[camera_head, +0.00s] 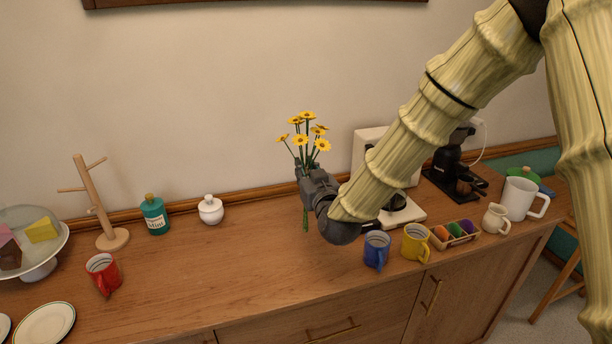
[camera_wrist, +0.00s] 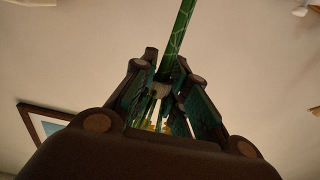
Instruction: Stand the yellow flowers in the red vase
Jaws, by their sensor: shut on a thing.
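The yellow flowers (camera_head: 309,128) are upright, with several blooms above my gripper and green stems reaching down below it. My gripper (camera_head: 305,175) is shut on the stems and holds them above the wooden sideboard, near the wall. In the wrist view my gripper (camera_wrist: 170,88) has the green stem (camera_wrist: 181,30) between its fingers, and a bit of yellow shows beyond them. I see no red vase in either view; it may be hidden behind my arm. The red thing in sight is a red mug (camera_head: 104,274) at the left.
The sideboard (camera_head: 230,270) is clear between the red mug and the blue mug (camera_head: 377,249). A yellow mug (camera_head: 415,243), an egg tray (camera_head: 455,233) and a white jug (camera_head: 521,198) stand right. A mug tree (camera_head: 96,205), teal jar (camera_head: 155,216) and white pot (camera_head: 211,210) stand left.

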